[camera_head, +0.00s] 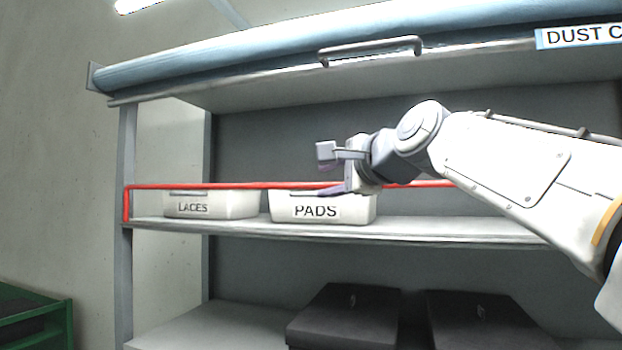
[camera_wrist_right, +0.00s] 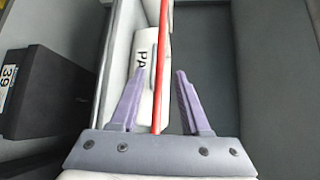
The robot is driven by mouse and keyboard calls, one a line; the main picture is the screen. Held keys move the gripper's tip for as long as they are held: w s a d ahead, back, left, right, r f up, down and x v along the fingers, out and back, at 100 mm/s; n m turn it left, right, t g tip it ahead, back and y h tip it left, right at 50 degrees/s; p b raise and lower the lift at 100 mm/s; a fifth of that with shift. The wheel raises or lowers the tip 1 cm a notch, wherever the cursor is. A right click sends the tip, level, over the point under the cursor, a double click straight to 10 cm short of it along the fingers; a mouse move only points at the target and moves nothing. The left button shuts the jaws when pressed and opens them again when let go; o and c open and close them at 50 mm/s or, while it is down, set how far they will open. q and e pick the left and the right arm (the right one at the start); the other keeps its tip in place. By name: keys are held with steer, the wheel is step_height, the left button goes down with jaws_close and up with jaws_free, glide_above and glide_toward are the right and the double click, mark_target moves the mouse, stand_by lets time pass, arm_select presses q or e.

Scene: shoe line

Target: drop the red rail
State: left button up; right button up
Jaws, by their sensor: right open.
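The red rail (camera_head: 240,186) runs across the front of the middle shelf, in front of the white bins, with a short post down at its left end. My right gripper (camera_head: 328,172) is at the rail, in front of the PADS bin. In the right wrist view the red rail (camera_wrist_right: 160,75) passes between the two spread purple fingers of the right gripper (camera_wrist_right: 155,95), and I see a gap on both sides of it. My left gripper is not in view.
The LACES bin (camera_head: 210,205) and PADS bin (camera_head: 320,208) stand on the middle shelf (camera_head: 400,228) behind the rail. Dark boxes (camera_head: 345,318) sit on the lower shelf. A rolled blue dust cover (camera_head: 300,55) with a metal handle (camera_head: 370,50) hangs above. A green rack (camera_head: 40,325) stands lower left.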

mark_target(312, 184)
steer(key=p+x, duration=0.2)
steer(key=x, duration=0.4)
steer(key=shift+r+p, duration=0.15)
steer(key=shift+p, duration=0.15)
steer(key=shift+w+a+f, duration=0.2)
steer(key=shift+w+a, duration=0.15)
steer(key=shift+w, duration=0.3)
jaws_close()
steer(key=shift+f, duration=0.1)
stand_by(0.4)
